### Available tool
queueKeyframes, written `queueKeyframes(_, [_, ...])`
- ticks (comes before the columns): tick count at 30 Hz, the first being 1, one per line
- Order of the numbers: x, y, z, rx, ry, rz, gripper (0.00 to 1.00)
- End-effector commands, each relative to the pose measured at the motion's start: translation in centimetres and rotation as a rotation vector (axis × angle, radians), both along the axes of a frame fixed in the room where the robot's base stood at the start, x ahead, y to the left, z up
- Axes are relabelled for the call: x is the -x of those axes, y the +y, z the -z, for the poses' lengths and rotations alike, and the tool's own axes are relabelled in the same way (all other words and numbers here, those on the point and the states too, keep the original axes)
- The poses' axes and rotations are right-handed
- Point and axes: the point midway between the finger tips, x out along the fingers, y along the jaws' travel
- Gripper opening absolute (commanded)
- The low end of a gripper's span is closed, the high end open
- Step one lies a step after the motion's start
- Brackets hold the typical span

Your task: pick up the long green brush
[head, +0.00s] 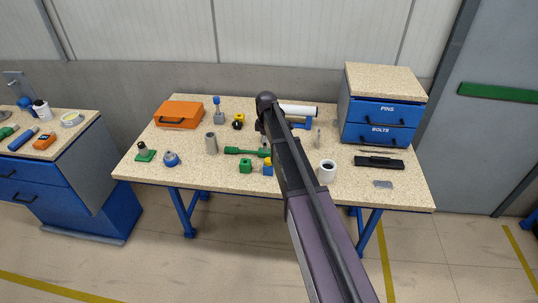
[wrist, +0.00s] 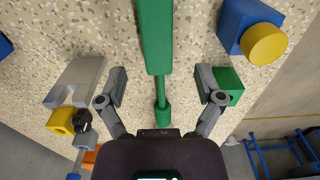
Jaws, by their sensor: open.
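The long green brush (head: 240,151) lies on the speckled workbench (head: 140,179), partly hidden behind my arm in the head view. In the wrist view the green brush (wrist: 155,38) runs from the top edge down the middle, with a wide part above and a thin neck ending in a small green end piece. My gripper (wrist: 160,82) is open, with one finger on each side of the brush's neck and no visible contact. I cannot tell its exact height above the bench. In the head view my gripper is mostly hidden by my arm.
A green cube (wrist: 229,84) sits close beside the right finger. A blue block with a yellow round part (wrist: 263,44) lies farther right. A grey block (wrist: 73,80) lies near the left finger. An orange case (head: 180,114), white mug (head: 327,171) and blue drawer unit (head: 380,112) stand around the bench.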

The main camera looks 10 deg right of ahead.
Motion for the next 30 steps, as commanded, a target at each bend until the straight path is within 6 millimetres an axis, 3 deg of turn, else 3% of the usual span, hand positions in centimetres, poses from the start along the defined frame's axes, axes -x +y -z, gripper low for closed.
queueKeyframes(8, [0.0,-0.1,0.7,0.0,0.0,0.0,0.86])
queueKeyframes(24, [0.1,-0.6,4.6,0.0,0.0,0.0,0.86])
queueKeyframes(30, [0.1,-0.6,5.2,0.0,0.0,0.0,0.86])
